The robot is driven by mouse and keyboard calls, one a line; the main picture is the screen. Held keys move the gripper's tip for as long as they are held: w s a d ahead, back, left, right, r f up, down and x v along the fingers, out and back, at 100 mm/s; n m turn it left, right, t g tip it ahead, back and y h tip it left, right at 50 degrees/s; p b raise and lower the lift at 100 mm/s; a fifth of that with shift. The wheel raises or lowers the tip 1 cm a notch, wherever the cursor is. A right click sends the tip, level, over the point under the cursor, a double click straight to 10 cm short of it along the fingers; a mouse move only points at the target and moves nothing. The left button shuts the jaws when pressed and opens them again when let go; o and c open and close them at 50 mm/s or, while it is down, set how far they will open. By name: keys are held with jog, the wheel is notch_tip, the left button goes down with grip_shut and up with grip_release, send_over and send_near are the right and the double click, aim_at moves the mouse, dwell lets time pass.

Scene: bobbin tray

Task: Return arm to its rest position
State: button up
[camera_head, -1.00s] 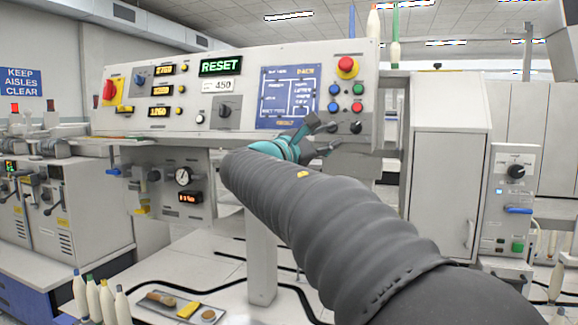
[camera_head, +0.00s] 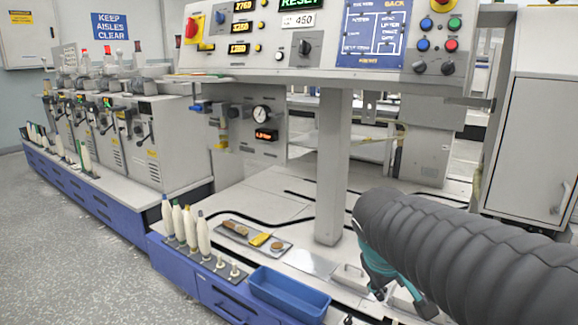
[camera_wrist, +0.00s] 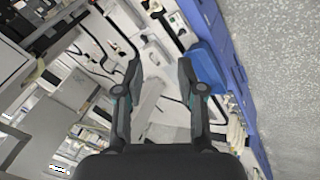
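My arm in its dark ribbed sleeve comes in from the right in the head view. Its teal wrist and my gripper (camera_head: 395,290) hang low over the bench at the lower right, partly hidden by the sleeve. In the wrist view my gripper (camera_wrist: 160,72) has its two dark fingers spread apart. Nothing is held between them. Below the fingers lie the pale bench and a blue bin (camera_wrist: 207,66), which also shows in the head view (camera_head: 290,295) to the left of the gripper.
Several bobbins (camera_head: 185,225) stand on pegs along the bench's front edge. A grey tray (camera_head: 278,247) with small items lies behind the blue bin. A grey post (camera_head: 332,170) and the control panel (camera_head: 390,45) rise behind the arm. Open floor (camera_head: 80,260) lies at left.

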jog(key=s+a+f+m+y, duration=0.1)
jog(key=s+f+m, duration=0.1)
jog(key=s, duration=0.5)
jog(key=s+a+f+m+t+y, duration=0.1)
jog(key=s+f+m+y, duration=0.1)
jog(key=s, duration=0.4)
jog(key=shift+s+a, duration=0.35)
dwell(0.9)
